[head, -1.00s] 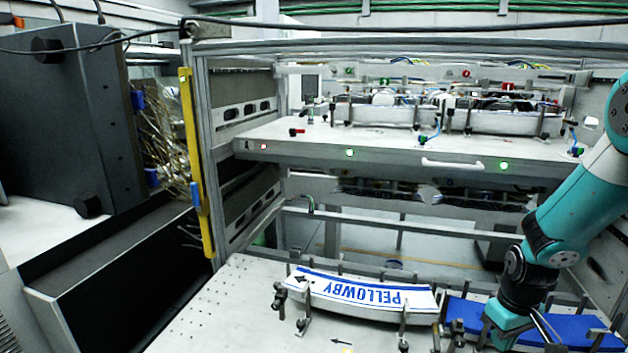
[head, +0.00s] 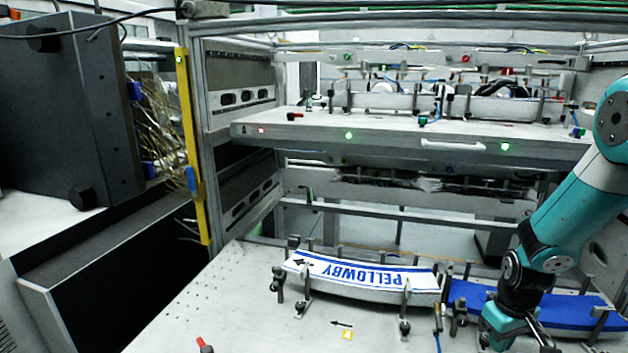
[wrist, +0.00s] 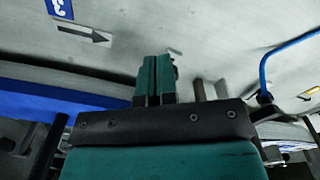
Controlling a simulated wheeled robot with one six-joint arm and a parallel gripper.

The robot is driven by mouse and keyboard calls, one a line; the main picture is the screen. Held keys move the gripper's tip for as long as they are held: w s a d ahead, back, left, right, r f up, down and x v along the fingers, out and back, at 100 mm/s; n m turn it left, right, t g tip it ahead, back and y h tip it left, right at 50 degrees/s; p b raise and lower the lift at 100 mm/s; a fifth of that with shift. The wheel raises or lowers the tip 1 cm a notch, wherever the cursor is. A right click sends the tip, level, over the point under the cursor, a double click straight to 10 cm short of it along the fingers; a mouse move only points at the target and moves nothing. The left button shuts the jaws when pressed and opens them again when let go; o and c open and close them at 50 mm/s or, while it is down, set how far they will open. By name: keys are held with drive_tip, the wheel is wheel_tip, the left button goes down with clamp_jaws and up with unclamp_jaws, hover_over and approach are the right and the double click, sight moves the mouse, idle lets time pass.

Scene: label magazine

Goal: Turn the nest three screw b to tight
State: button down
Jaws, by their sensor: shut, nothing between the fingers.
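My gripper (wrist: 156,62) is shut and empty; its two teal fingers lie together in the wrist view, over the pale table. A small grey piece shows just beyond the fingertips, perhaps a screw head; I cannot tell whether they touch. A grey post (wrist: 200,90) stands just right of the fingers. In the head view my teal wrist (head: 503,325) is in front of the nest with the blue label stack (head: 575,313), which also shows at left in the wrist view (wrist: 55,105). The fingertips are not clear there, and I cannot pick out screw b for certain.
The nest with the white PELLOWBY labels (head: 365,274) stands left of my wrist, with clamp posts around it. A blue hose (wrist: 266,65) arcs right of the fingers. An upper shelf (head: 400,140) hangs above.

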drive_tip(key=shift+s+a+f+g+p, duration=0.3)
drive_tip(key=shift+s+a+f+p, duration=0.4)
drive_tip(key=shift+a+f+p, duration=0.05)
idle(0.8)
drive_tip(key=shift+s+d, duration=0.1)
drive_tip(key=shift+s, duration=0.25)
wheel_tip(320, 180, up, 6)
drive_tip(key=p, duration=0.5)
drive_tip(key=shift+w+d+r+p, duration=0.2)
drive_tip(key=shift+w+d+p, duration=0.05)
drive_tip(key=shift+w+p, duration=0.05)
